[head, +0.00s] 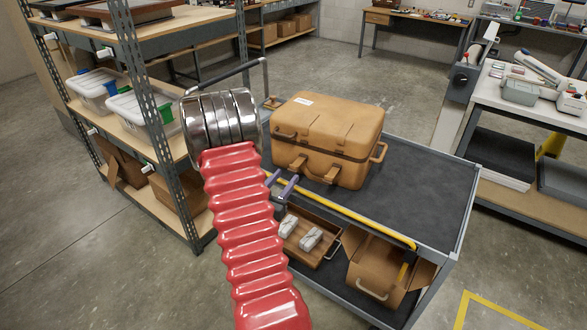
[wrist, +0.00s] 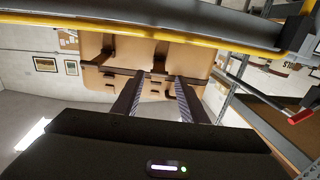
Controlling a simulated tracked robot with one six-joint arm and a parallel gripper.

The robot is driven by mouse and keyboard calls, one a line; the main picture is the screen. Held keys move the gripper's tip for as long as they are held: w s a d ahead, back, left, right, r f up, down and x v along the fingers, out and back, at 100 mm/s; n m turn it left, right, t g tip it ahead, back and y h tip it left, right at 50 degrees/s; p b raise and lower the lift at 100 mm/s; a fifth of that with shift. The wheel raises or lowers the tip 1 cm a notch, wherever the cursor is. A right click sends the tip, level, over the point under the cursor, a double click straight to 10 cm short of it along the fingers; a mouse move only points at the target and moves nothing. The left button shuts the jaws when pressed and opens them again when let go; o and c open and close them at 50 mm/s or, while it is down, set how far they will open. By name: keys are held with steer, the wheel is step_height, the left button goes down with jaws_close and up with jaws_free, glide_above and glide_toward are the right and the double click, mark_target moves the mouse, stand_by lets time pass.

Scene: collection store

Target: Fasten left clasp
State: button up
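A tan hard case (head: 328,135) stands closed on the cart's top deck, with a dark seam around it. Two tan clasp tabs stick out low on its front, the left clasp (head: 304,172) and the right clasp (head: 332,175); how they are latched is too small to tell. My gripper (head: 280,183) is just in front of the case's left front, apart from the left clasp. In the wrist view the case (wrist: 200,58) appears upside down beyond my gripper (wrist: 160,76). Its two fingers are apart with nothing between them.
The cart (head: 425,185) has a dark deck with free room right of the case and a yellow front edge (head: 355,219). Its lower shelf holds an open box with wrapped items (head: 310,238) and a carton (head: 375,270). Shelving (head: 155,120) stands close on the left, a workbench (head: 540,125) on the right.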

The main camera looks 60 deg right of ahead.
mark_target(292, 169)
steer(key=d, duration=0.8)
